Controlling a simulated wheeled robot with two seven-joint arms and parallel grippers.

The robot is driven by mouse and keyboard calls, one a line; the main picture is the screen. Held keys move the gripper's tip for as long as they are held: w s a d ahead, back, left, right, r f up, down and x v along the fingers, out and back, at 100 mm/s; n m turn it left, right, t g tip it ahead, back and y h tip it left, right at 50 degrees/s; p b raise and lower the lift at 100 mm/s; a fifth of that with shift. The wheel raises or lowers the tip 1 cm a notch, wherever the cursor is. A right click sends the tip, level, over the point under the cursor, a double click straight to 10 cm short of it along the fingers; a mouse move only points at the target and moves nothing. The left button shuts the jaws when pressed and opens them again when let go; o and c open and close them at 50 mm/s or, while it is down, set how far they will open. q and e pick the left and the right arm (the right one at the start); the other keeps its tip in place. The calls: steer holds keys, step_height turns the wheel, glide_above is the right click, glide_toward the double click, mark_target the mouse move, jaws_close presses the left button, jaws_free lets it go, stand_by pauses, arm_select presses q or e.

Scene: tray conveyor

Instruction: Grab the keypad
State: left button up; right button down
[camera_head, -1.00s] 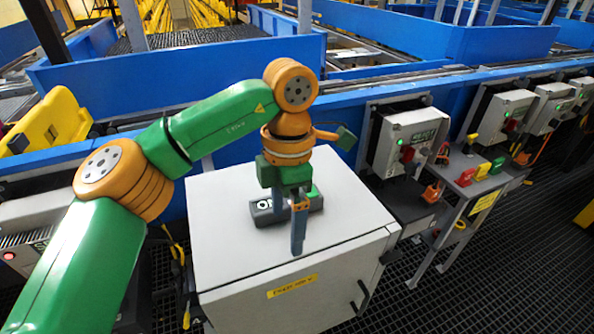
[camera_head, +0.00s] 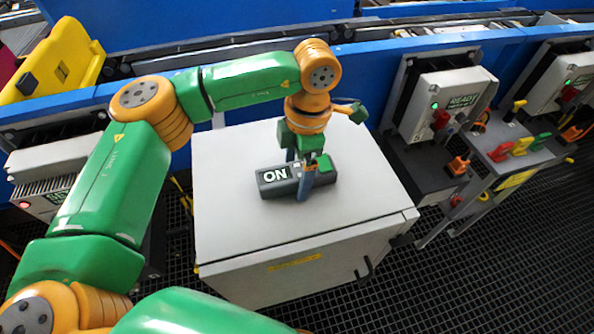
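The keypad (camera_head: 273,178) is a dark grey box with a white "ON" display and a green button at its right end. It lies on top of a light grey cabinet (camera_head: 235,225). My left gripper (camera_head: 298,172) comes down over the keypad's right half, pointing downward. One finger shows behind the keypad and the other in front of it, so the fingers straddle it. Whether they press on it cannot be made out. The gripper hides part of the keypad's right side. My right gripper is not in view.
Grey control boxes (camera_head: 449,100) with "READY" displays line the blue conveyor wall at the right. A small stand with coloured switches (camera_head: 521,147) is beside them. A yellow bin (camera_head: 58,65) is at upper left. The cabinet top around the keypad is mostly clear.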

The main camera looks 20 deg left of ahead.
arm_select(q)
steer(key=shift+s+r, duration=0.1)
steer(key=shift+s, duration=0.1)
steer(key=c, duration=1.1)
jaws_close()
steer(key=shift+w, duration=0.15)
